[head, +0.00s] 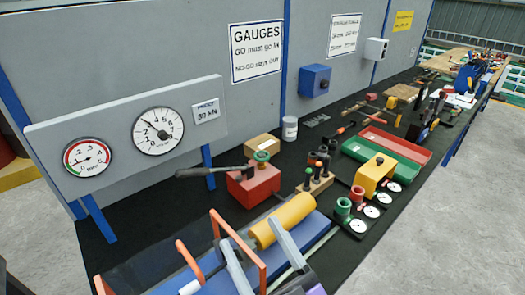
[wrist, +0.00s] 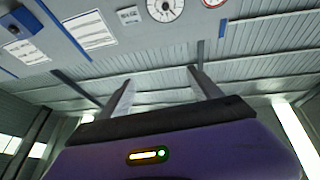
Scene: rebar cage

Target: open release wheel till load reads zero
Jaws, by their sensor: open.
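A small green wheel (head: 262,156) sits on top of a red block (head: 254,186) with a dark lever reaching left, mid-bench in the head view. A large white dial (head: 158,132) on the grey panel has its needle pointing up-left, off the bottom of its scale; the exact value is too small to read. A smaller red-rimmed dial (head: 87,157) is to its left. Both dials also show at the top of the wrist view. My gripper (head: 249,233) is open and empty at the bottom of the head view, nearer than the red block. Its two fingers (wrist: 162,77) are spread in the wrist view.
A yellow cylinder (head: 283,219) lies on a blue bed with orange frames (head: 192,262), close to my gripper. Dark-handled tools in a wooden block (head: 314,184) stand right of the red block. A yellow block and small dials are further right. Grey floor is clear at right.

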